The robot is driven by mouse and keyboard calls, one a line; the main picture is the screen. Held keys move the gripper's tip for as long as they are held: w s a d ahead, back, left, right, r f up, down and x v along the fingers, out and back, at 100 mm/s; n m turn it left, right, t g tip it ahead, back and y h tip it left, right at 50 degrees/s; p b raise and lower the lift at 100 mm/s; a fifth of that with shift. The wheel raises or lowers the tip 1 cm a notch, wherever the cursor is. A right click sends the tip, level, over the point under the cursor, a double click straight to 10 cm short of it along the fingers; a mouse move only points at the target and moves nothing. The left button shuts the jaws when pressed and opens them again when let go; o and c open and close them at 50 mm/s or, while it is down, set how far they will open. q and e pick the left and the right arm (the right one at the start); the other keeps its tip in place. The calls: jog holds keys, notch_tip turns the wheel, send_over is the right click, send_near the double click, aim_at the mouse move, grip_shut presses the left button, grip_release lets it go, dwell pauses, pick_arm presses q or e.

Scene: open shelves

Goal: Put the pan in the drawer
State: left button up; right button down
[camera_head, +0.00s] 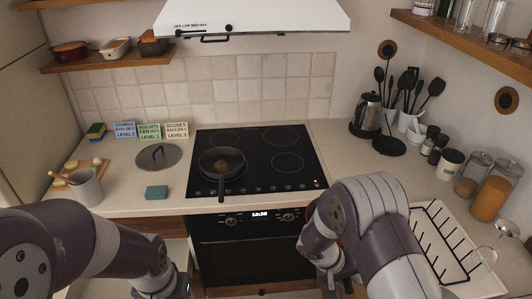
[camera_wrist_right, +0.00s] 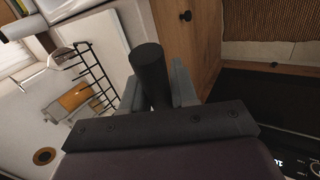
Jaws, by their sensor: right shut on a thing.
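The black pan (camera_head: 221,160) sits on the black cooktop, at its left front burner, with its handle towards me. No gripper touches it. My right gripper (camera_wrist_right: 157,85) is low in front of the counter, right of the oven, mostly hidden behind my arm in the head view. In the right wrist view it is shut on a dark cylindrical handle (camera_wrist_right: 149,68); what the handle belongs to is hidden. My left arm reaches the bottom edge left of the oven; its fingers are out of view. A wooden front (camera_head: 150,225) shows under the left counter; I cannot tell whether it is a drawer.
The cooktop (camera_head: 262,180) is above the oven (camera_head: 245,255). A round lid (camera_head: 158,156) and a teal sponge (camera_head: 156,192) lie left of it. A dish rack (camera_head: 440,240) stands at right.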

pick_arm(q)
jog(key=f+b, duration=0.3)
jog(key=f, duration=0.2)
jog(key=shift+w+f, duration=0.2)
pick_arm(e)
notch_tip(320, 180, down, 6)
jog(key=w+a, duration=0.2)
jog(key=w, duration=0.1)
jog(key=shift+a+f, duration=0.15)
jog(key=shift+a, duration=0.25)
